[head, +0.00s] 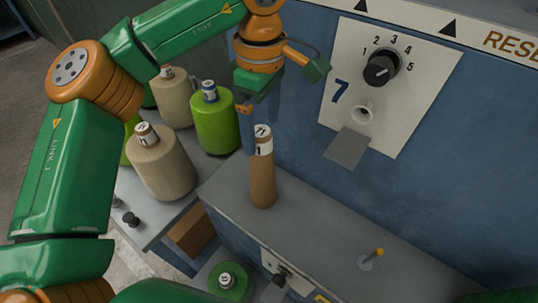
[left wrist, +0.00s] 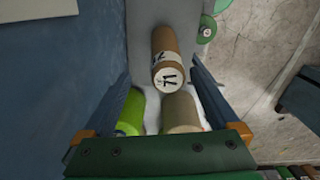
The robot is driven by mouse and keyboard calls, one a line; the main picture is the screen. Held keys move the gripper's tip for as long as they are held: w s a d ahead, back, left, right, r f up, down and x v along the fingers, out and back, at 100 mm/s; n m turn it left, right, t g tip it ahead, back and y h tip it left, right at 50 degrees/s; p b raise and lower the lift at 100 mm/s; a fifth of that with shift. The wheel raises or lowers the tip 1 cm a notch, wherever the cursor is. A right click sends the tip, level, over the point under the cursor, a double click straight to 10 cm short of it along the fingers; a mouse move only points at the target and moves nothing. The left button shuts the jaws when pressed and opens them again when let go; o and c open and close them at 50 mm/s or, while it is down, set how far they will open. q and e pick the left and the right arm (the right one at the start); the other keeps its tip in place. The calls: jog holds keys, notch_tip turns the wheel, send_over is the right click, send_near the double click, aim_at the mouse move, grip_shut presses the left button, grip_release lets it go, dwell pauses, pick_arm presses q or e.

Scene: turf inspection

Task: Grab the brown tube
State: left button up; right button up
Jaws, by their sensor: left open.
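The brown tube (head: 263,185) stands upright on a grey ledge (head: 300,225) against the blue machine, with a white numbered band at its top. In the left wrist view the tube (left wrist: 166,42) shows with its white end marked 71 facing the camera. My left gripper (head: 249,145) is open at the tube's top, pointing down. In the left wrist view its two blue fingers (left wrist: 160,75) are spread, and the tube's end appears between them with gaps on both sides. Whether a finger touches the tube cannot be told. My right gripper is not in view.
Beige bobbins (head: 162,165) and a lime green bobbin (head: 215,118) stand on a lower grey shelf left of the tube. A panel with a black dial (head: 381,70) and a jutting grey plate (head: 347,147) is at right.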

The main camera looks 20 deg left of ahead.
aim_at(262, 152)
pick_arm(q)
jog(key=f, duration=0.2)
jog(key=s+f+p, duration=0.1)
jog(key=f, duration=0.2)
jog(key=shift+s+f+p, duration=0.1)
jog(key=shift+f+p, duration=0.2)
jog(key=shift+f, duration=0.35)
grip_shut()
